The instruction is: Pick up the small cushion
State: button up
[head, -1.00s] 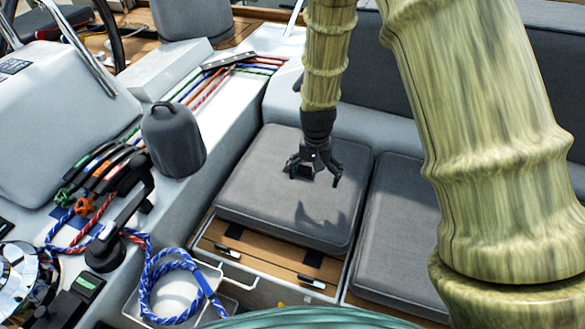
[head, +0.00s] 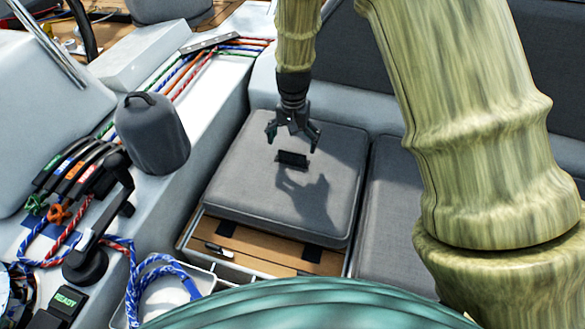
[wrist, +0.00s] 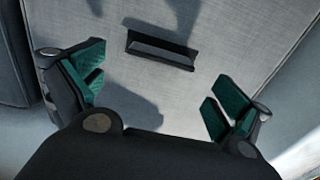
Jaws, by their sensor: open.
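The small cushion (head: 250,190) is a grey square seat pad lying on the wooden locker top, with a dark raised tab (head: 292,159) on its upper face. My gripper (head: 292,138) hangs over the far part of the cushion, fingers spread and empty, casting a shadow on it. In the wrist view, the cushion (wrist: 215,40) fills most of the background and the tab (wrist: 160,53) lies beyond the gap between the green-padded fingers (wrist: 155,95). The fingers do not touch the tab.
Another grey cushion (head: 391,225) lies to the right across a narrow gap. A dark winch cover (head: 152,133) stands on the white coaming at left. A blue rope (head: 160,275) lies in a bin in front. The bench backrest (head: 440,60) rises behind.

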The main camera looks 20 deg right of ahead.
aim_at(292, 152)
jog(key=shift+s+a+f, duration=0.1)
jog(key=shift+f, duration=2.45)
jog(key=c, duration=1.6)
jog(key=shift+c, duration=0.3)
jog(key=shift+r, duration=0.15)
notch_tip(292, 152, up, 10)
jog(key=shift+f, duration=4.95)
